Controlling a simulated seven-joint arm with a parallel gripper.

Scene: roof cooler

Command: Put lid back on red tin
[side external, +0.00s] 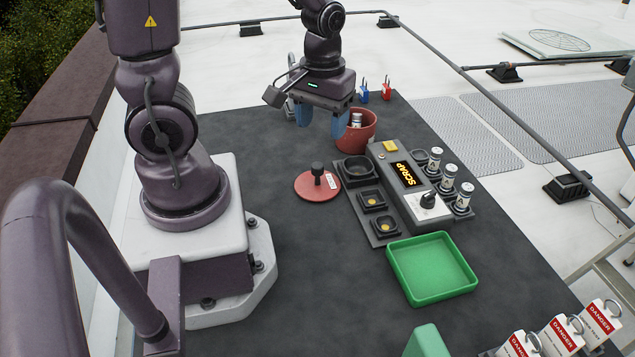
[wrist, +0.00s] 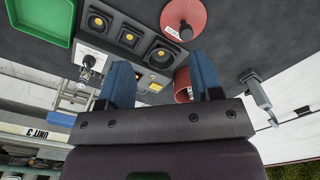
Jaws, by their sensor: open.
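The red tin (side external: 358,133) stands open on the dark mat, with a pale cylinder showing inside it; in the wrist view the tin (wrist: 183,84) is partly hidden behind my finger. The red lid (side external: 316,187) lies flat on the mat in front of the tin, its black knob up and a white label on it. The lid also shows in the wrist view (wrist: 184,17), apart from my fingers. My gripper (side external: 322,121) is open and empty, its blue fingers in the air near the tin. Whether a finger touches the tin I cannot tell.
A grey device marked SCRAP (side external: 405,175) with black cups and several small canisters stands right of the lid. A green tray (side external: 431,268) lies in front of it. Red and blue padlocks (side external: 386,90) stand behind the tin. The mat left of the lid is clear.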

